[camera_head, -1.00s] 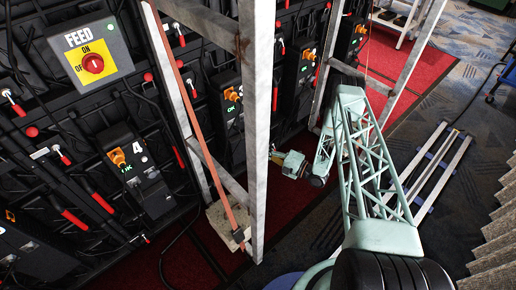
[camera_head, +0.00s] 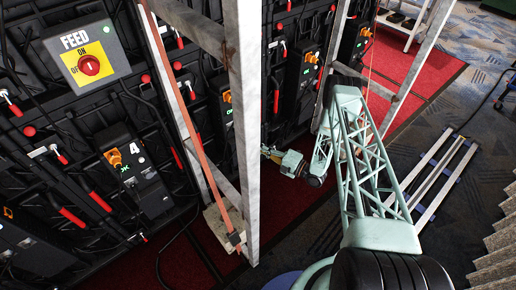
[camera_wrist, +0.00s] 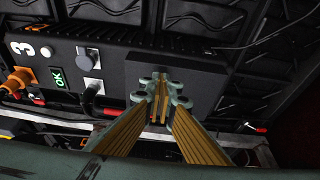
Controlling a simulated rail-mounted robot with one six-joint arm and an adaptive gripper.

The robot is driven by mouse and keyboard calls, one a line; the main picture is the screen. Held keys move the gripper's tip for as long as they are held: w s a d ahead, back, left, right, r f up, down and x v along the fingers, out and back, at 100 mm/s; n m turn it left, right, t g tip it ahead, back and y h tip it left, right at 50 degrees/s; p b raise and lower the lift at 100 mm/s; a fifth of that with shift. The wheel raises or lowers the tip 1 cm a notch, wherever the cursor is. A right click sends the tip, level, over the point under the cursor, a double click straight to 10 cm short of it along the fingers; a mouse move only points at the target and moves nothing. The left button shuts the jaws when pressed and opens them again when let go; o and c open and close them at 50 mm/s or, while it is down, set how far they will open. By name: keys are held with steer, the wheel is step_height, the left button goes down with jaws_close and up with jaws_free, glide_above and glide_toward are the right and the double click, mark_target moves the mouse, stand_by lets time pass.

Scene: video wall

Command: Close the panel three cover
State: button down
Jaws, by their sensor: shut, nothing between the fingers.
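In the wrist view, a dark unit (camera_wrist: 115,60) marked with a white 3 hangs on the video wall. It carries an orange plug (camera_wrist: 20,80), a small green OK display (camera_wrist: 57,77), a round grey cap (camera_wrist: 88,56) and a grey plug (camera_wrist: 93,88). My gripper (camera_wrist: 159,108) is shut and empty, in front of the unit's lower right part. I cannot tell whether it touches the unit. Which part is the cover, and how it stands, is not clear. In the head view my gripper (camera_head: 267,152) is small, near the wall, right of a metal post.
Metal frame posts (camera_head: 247,130) stand close to my gripper. A unit marked 4 (camera_head: 137,170) and a FEED switch box (camera_head: 88,62) are on the wall at left. Red carpet (camera_head: 275,225) runs along its foot. A metal rack (camera_head: 445,170) lies on the floor at right.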

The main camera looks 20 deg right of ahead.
steer(key=shift+s, duration=0.1)
steer(key=w+d+p+v, duration=0.1)
steer(key=d+p+v, duration=0.1)
steer(key=v, duration=1)
steer(key=shift+d+p, duration=0.25)
steer(key=shift+p, duration=0.1)
steer(key=shift+w, duration=0.1)
stand_by(0.6)
